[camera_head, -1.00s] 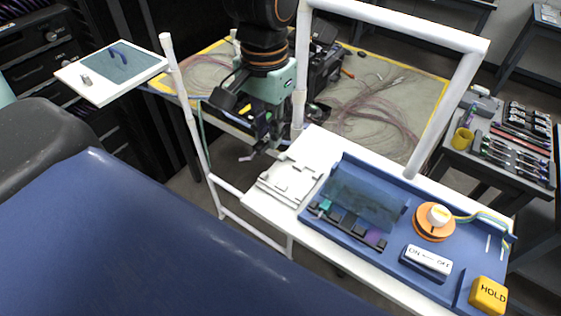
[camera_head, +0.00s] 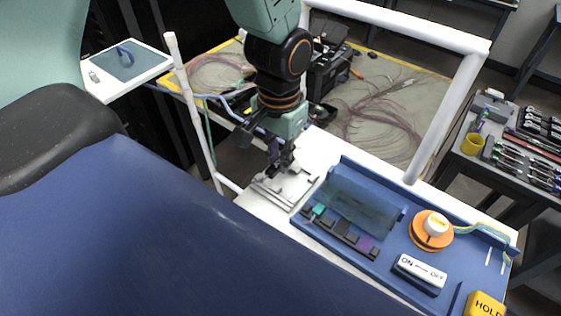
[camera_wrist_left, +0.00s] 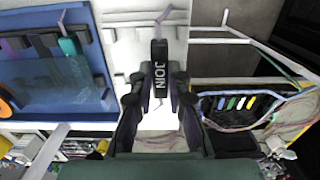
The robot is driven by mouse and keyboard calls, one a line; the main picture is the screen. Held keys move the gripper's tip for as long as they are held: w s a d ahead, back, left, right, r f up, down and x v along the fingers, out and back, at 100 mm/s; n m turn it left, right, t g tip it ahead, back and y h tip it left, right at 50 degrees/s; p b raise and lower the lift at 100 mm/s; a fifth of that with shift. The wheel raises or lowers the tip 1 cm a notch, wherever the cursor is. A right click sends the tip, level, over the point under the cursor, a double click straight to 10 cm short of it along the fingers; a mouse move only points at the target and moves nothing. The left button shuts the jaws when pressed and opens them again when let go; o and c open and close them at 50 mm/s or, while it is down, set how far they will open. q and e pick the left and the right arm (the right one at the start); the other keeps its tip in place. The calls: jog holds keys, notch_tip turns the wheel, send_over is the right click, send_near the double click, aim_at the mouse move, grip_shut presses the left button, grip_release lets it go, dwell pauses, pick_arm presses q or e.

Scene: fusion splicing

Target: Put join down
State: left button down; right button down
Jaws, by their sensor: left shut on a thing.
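My left gripper (camera_head: 278,163) is low over the white grooved holder (camera_head: 287,186) at the left end of the white bench. In the left wrist view, the left gripper (camera_wrist_left: 159,100) is shut on the join, a dark block (camera_wrist_left: 160,72) with white letters reading JOIN. A thin purple-grey strand sticks out from the join's far end, and the pale holder (camera_wrist_left: 124,38) lies behind it. I cannot tell whether the join touches the holder. In the head view the join is mostly hidden among the fingers. My right gripper is not in view.
Right of the holder is a blue station (camera_head: 385,262) with a clear cover (camera_head: 360,198), dark blocks, an orange knob (camera_head: 431,231), an ON-OFF switch (camera_head: 421,270) and a yellow HOLD button (camera_head: 487,304). A white rail (camera_head: 446,112) rises behind the bench.

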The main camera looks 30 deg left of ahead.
aim_at(274, 163)
pick_arm(q)
jog(key=shift+s+a+f, duration=0.1)
jog(key=shift+a+f, duration=0.05)
jog(key=shift+f, duration=0.45)
jog(key=shift+s+a+f, duration=0.1)
jog(key=shift+f, duration=0.45)
jog(key=shift+a+f, duration=0.2)
jog(key=shift+a, duration=0.25)
jog(key=shift+w+d, duration=0.1)
jog(key=shift+d, duration=0.25)
jog(key=c, duration=1.7)
grip_release()
jog(key=shift+d, duration=0.2)
jog(key=o, duration=0.3)
jog(key=shift+w+a, duration=0.1)
jog(key=shift+a, duration=0.05)
jog(key=shift+o, duration=0.5)
jog(key=shift+a, duration=0.3)
jog(key=shift+d+r, duration=0.2)
jog(key=shift+d, duration=0.05)
notch_tip(274, 163, up, 12)
jog(key=shift+a+f, duration=0.15)
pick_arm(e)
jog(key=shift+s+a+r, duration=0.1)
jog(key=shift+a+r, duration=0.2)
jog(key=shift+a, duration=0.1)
